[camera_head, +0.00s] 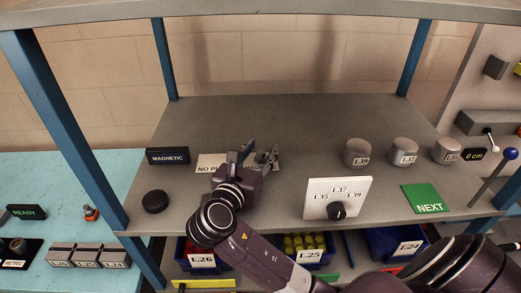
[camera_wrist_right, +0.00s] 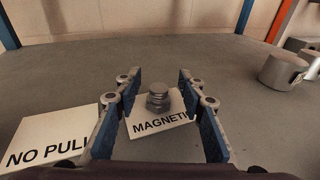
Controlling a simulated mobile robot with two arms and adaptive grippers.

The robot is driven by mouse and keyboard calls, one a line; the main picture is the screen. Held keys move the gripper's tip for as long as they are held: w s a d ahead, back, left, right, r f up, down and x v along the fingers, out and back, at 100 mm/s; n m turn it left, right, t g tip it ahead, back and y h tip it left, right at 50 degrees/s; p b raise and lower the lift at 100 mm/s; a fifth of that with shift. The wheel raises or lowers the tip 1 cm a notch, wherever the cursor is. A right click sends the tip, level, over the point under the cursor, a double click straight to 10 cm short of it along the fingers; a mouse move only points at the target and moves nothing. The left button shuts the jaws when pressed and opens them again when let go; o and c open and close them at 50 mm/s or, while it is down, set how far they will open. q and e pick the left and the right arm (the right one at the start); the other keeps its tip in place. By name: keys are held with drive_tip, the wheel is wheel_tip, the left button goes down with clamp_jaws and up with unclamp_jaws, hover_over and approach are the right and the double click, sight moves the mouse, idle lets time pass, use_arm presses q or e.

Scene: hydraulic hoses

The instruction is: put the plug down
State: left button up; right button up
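The plug (camera_wrist_right: 158,98) is a small grey metal piece with a hex collar. In the right wrist view it stands upright on a white card marked MAGNETIC (camera_wrist_right: 160,124). My right gripper (camera_wrist_right: 160,92) is open, with one blue-padded finger on each side of the plug and a visible gap to each. In the head view my right gripper (camera_head: 259,154) reaches low over the shelf from the front, and it largely hides the MAGNETIC card; I cannot make out the plug there. My left gripper is not in view.
A NO PULL card (camera_wrist_right: 45,140) lies to the left. A black MAGNETIC sign (camera_head: 167,156) and a black puck (camera_head: 155,202) stand farther left. A dial panel (camera_head: 338,190), several grey cylinders (camera_head: 357,153) and a green NEXT plate (camera_head: 424,199) are to the right. The shelf's back is clear.

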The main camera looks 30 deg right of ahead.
drive_tip(key=shift+r, duration=0.1)
drive_tip(key=shift+r, duration=0.2)
drive_tip(key=shift+a+r+b, duration=0.2)
drive_tip(key=shift+r+b, duration=0.05)
drive_tip(key=shift+b, duration=0.2)
drive_tip(key=b+v, duration=0.3)
drive_tip(key=v, duration=0.8)
drive_tip(key=shift+s, duration=0.1)
drive_tip(key=shift+s+a+r, duration=0.2)
drive_tip(key=shift+a, duration=0.05)
drive_tip(key=shift+f, duration=0.1)
